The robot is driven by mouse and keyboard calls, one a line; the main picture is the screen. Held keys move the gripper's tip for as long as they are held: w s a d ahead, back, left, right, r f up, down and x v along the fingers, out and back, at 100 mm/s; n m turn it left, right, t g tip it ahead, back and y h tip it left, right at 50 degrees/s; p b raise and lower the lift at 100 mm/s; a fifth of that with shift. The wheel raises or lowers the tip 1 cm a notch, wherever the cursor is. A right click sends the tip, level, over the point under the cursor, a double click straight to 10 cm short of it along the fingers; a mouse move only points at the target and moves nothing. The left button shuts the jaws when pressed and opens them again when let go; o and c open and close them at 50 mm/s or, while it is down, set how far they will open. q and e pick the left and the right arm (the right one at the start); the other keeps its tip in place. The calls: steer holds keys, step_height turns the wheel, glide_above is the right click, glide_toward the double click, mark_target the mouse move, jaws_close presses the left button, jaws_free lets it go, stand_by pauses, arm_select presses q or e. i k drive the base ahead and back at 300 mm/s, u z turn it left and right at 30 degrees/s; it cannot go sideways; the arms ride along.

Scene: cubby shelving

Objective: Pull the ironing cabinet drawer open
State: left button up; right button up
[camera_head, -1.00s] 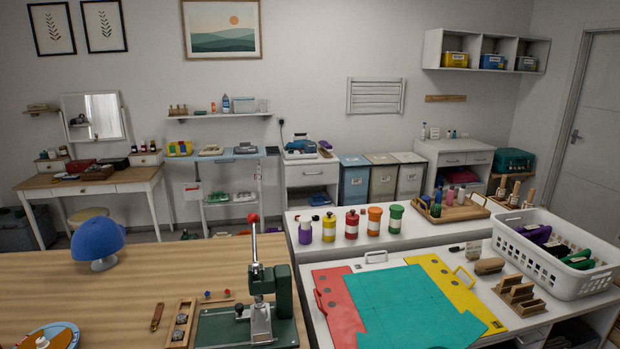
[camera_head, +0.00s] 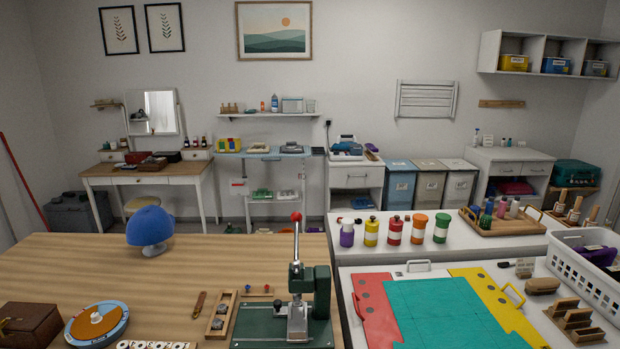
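A white cabinet (camera_head: 355,205) stands against the back wall, with an iron-like blue and white appliance (camera_head: 346,148) on top. I take it for the ironing cabinet. Its drawer (camera_head: 356,177) is near the top, has a small dark handle, and looks shut. The cabinet's lower part is partly hidden behind the white counter in front. Neither of my grippers is in view.
A wooden table (camera_head: 215,265) with a green press (camera_head: 300,290) fills the near left. A white counter (camera_head: 470,255) with several coloured bottles stands near right. Lidded bins (camera_head: 430,183) adjoin the cabinet's right side; a light-blue shelf unit (camera_head: 262,156) stands left of it.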

mark_target(354, 170)
steer(key=u, duration=2.55)
steer(key=i, duration=5.4)
steer(key=z, duration=2.55)
steer(key=i, duration=3.25)
